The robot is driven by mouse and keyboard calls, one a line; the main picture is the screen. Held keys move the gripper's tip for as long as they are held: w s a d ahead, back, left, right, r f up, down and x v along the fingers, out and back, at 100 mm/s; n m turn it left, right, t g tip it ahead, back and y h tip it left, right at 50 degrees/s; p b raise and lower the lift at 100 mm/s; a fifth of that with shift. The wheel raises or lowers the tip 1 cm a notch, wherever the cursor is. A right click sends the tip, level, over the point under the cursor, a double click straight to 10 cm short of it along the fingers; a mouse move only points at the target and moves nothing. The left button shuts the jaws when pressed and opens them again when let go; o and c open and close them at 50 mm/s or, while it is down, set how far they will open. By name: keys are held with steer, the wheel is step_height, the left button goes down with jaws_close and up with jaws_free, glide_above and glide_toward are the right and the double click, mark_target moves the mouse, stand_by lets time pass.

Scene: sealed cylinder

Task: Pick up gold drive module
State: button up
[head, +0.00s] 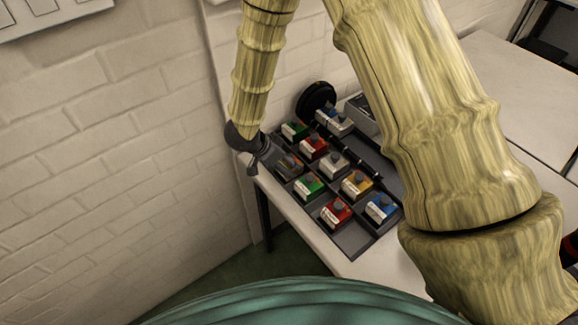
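A gold module (356,184) with a grey knob and a pale label sits in a compartment of the dark divided tray (352,240). A second module (291,163), orange-gold in the part that shows, sits at the tray's left side, partly hidden by my gripper. I cannot tell which one is the drive module, as the labels are too small to read. My gripper (262,165) is dark and points down at the tray's left edge, beside the second module. Its fingers are small and dark here, so their opening and any contact are unclear.
Green (308,186), red (336,211), white (334,163) and blue (381,207) modules fill neighbouring compartments. The tray lies on a pale table (262,184) against a white brick wall (110,130). A black round object (316,98) stands behind the tray. The table's right part is clear.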

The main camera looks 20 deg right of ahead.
steer(key=shift+d+f, duration=0.15)
steer(key=shift+d, duration=0.1)
steer(key=f, duration=0.1)
steer(key=w+d+f+p, duration=0.1)
steer(key=shift+w+d+f, duration=0.1)
steer(key=shift+w+f, duration=0.05)
steer(key=shift+f, duration=0.25)
steer(key=shift+d+f+p, duration=0.25)
steer(key=shift+p, duration=0.05)
steer(key=shift+f, duration=0.1)
steer(key=shift+c, duration=0.2)
steer(key=c, duration=1.3)
steer(key=shift+o, duration=0.2)
steer(key=shift+r, duration=0.2)
